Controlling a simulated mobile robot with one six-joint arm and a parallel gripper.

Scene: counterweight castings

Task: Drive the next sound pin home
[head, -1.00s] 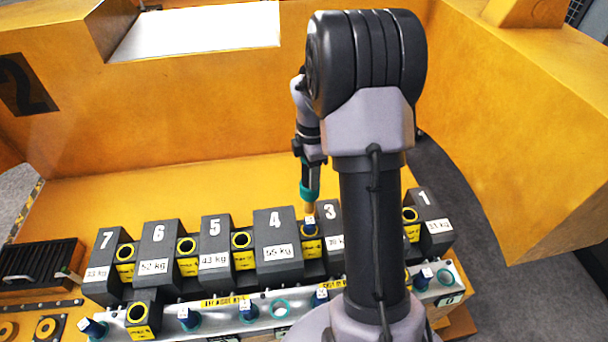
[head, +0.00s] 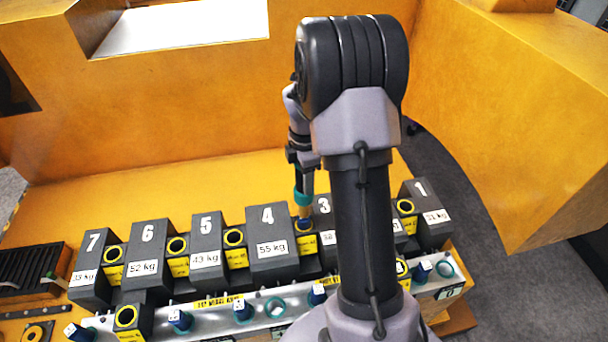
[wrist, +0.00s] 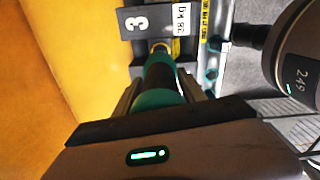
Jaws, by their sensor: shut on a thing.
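My gripper (wrist: 163,98) is shut on a teal and black hand tool (wrist: 161,76). Other blue pins with white tops stand in the front rail, such as one by the 4 casting (head: 317,294) and one at the right (head: 420,271).
Castings 7 (head: 92,268), 6 (head: 147,250), 5 (head: 206,245) and 1 (head: 424,212) line the ledge, with open yellow-ringed sockets between several. The metal rail (head: 212,327) runs in front, with an empty teal ring (head: 275,307). A yellow wall (head: 180,100) stands behind. My arm hides part of the row.

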